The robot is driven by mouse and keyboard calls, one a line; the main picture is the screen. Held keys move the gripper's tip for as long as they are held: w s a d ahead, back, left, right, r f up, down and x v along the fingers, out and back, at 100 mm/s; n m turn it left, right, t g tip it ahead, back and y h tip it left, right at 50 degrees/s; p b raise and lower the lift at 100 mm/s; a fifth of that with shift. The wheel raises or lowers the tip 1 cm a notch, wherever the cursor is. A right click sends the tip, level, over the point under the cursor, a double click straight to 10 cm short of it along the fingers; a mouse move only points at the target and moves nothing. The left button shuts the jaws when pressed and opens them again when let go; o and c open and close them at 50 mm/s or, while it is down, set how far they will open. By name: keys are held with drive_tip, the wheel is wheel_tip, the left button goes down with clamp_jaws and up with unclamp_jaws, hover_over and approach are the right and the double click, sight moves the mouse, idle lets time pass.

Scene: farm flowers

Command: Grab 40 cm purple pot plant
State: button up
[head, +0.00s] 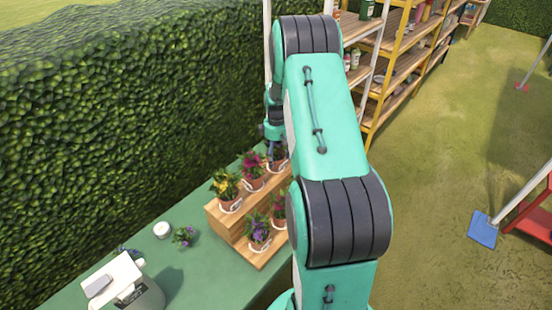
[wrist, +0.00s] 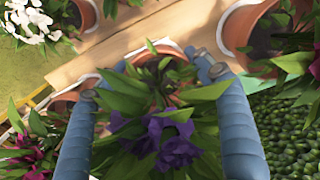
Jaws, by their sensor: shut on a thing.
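The purple pot plant (wrist: 170,145) fills the middle of the wrist view, with dark purple blooms, green leaves and part of its terracotta pot showing behind them. My gripper (wrist: 153,84) has one blue finger on each side of it and is shut on it. The leaves hide the exact contact. In the head view my gripper (head: 272,135) is over the back end of the wooden stepped stand, at a potted plant (head: 277,163) partly hidden by my arm.
The wooden stand (head: 228,228) holds other potted plants close by, including yellow (head: 226,184), magenta (head: 253,165) and another purple one (head: 258,230). A hedge (head: 120,110) runs behind; shelves (head: 400,70) stand beyond.

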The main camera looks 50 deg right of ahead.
drive_tip(key=shift+r, duration=0.5)
wheel_tip(320, 180, up, 3)
drive_tip(key=shift+f, duration=0.15)
drive_tip(key=s+a+r, duration=0.1)
drive_tip(key=s+a, duration=0.9)
drive_tip(key=s, duration=0.2)
drive_tip(key=shift+a+r+p, duration=0.15)
drive_tip(key=shift+a+p, duration=0.05)
drive_tip(key=shift+p, duration=0.25)
drive_tip(key=shift+s, duration=0.1)
